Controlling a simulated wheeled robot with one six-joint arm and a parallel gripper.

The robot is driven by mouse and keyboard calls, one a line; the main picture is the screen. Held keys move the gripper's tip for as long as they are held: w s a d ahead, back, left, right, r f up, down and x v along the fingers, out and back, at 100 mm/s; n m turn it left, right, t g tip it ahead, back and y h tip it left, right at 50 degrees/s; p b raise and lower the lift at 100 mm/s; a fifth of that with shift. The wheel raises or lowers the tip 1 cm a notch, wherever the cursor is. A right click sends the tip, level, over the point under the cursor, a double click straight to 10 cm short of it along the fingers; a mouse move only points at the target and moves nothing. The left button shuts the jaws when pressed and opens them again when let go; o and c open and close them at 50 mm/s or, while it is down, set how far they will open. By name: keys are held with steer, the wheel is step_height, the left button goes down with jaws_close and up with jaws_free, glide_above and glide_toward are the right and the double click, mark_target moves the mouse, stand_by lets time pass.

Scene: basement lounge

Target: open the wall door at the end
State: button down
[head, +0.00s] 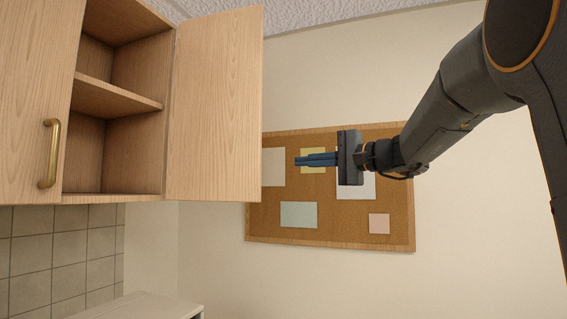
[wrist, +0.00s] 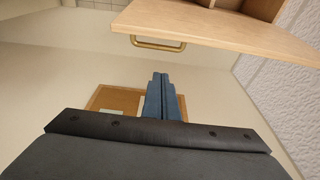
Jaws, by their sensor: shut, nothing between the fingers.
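The end wall door (head: 215,105) is a light wood cabinet door. It stands swung open at the right end of the wall cabinet, baring an empty shelved compartment (head: 115,95).
A neighbouring wall door (head: 35,100) with a brass handle (head: 49,153) is shut on the left. A corkboard (head: 340,225) with several paper notes hangs on the wall behind my gripper. Grey tiles (head: 60,255) and a pale surface (head: 140,306) lie below the cabinet.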

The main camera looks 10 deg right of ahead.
steer(key=p+x, duration=0.5)
steer(key=x, duration=0.5)
steer(key=shift+s+a+p, duration=0.25)
steer(key=shift+s, duration=0.4)
steer(key=shift+s+a+p, duration=0.25)
steer(key=shift+s, duration=0.45)
steer(key=shift+s+a+p, duration=0.25)
steer(key=shift+s, duration=0.4)
